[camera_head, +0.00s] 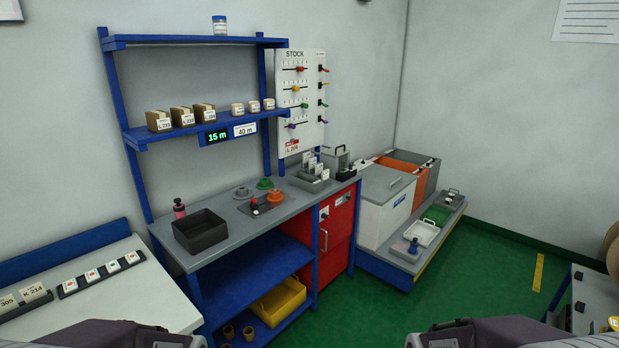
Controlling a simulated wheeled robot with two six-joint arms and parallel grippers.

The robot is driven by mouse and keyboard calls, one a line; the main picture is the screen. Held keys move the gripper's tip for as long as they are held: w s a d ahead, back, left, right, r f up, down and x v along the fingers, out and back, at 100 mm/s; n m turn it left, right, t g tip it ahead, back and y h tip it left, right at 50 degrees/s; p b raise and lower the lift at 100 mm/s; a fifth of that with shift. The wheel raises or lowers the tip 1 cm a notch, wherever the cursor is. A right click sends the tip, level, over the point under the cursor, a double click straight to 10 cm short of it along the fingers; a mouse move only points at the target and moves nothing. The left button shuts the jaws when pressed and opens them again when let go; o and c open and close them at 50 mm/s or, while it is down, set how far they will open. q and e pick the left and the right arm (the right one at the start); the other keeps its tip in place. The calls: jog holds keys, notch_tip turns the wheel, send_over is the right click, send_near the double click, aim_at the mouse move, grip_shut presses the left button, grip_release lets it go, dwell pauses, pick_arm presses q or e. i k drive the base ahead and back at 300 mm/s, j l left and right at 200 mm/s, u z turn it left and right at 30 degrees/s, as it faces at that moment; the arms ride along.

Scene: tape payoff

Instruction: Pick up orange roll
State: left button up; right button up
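A small orange roll (275,197) sits on the grey top of the blue-framed bench, at the right end of a dark flat plate (256,207). A green roll (264,184) and a grey roll (242,192) sit just behind it and to its left. Only parts of my two arms show at the bottom edge, at lower left and lower right. Neither gripper is in view, and both arms are well apart from the orange roll.
A black open bin (201,231) and a pink-topped bottle (179,208) stand left of the rolls. Card holders (309,176) stand to their right. A shelf (205,128) with small boxes overhangs the bench. A white table (103,300) is at lower left.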

aim_at(273, 196)
jog(key=i+l+z, duration=0.15)
jog(key=i+z, duration=0.25)
jog(key=i, duration=0.2)
jog(key=i+z, duration=0.4)
jog(key=i, duration=0.2)
jog(key=i+j+u, duration=0.1)
jog(key=i+u, duration=0.65)
jog(key=u, duration=0.2)
jog(key=i+l+u, duration=0.2)
jog(key=i+u, duration=0.25)
jog(key=k, duration=0.1)
